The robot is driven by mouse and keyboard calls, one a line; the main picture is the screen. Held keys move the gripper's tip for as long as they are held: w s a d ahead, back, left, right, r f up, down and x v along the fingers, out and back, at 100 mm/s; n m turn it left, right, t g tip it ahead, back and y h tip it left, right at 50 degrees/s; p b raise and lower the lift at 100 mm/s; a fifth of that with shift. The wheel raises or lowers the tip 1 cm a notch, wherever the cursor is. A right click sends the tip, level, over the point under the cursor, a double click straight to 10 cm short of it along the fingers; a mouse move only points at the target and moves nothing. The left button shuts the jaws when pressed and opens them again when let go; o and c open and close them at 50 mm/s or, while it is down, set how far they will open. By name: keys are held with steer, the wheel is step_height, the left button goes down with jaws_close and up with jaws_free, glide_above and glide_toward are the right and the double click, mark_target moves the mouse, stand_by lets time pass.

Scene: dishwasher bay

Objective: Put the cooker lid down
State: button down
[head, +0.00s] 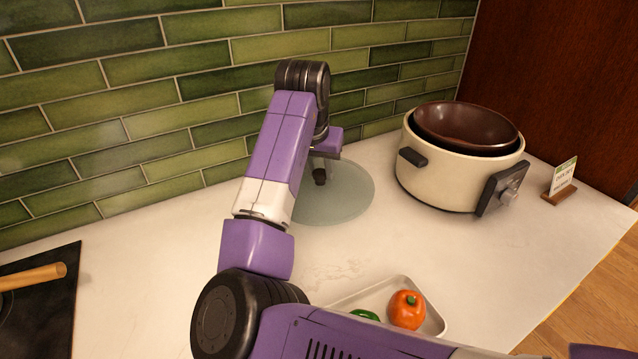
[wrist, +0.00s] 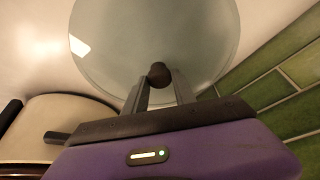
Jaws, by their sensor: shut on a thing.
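The cooker lid (head: 347,192) is a round, pale, see-through glass disc with a dark knob. It lies level at the counter behind and left of the cooker; I cannot tell whether it touches the counter. My gripper (head: 320,176) points down over the lid's left part, partly hidden by my arm. In the wrist view the fingers of my gripper (wrist: 158,84) are closed on the lid's knob, and the glass lid (wrist: 150,35) spreads out beyond them. The cream cooker (head: 455,178) stands to the right, with a dark brown bowl (head: 466,125) sitting in its top.
A tray (head: 437,322) with an orange pepper (head: 407,309) and something green is at the front. A small sign (head: 562,178) stands right of the cooker. A black hob (head: 50,310) is at left. The tiled wall (head: 130,120) runs close behind the lid. Counter between lid and tray is clear.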

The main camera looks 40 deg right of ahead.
mark_target(318, 178)
steer(key=shift+f, duration=2.1)
steer(key=shift+f, duration=0.15)
steer(key=c, duration=1)
jaws_free()
steer(key=v, duration=1.2)
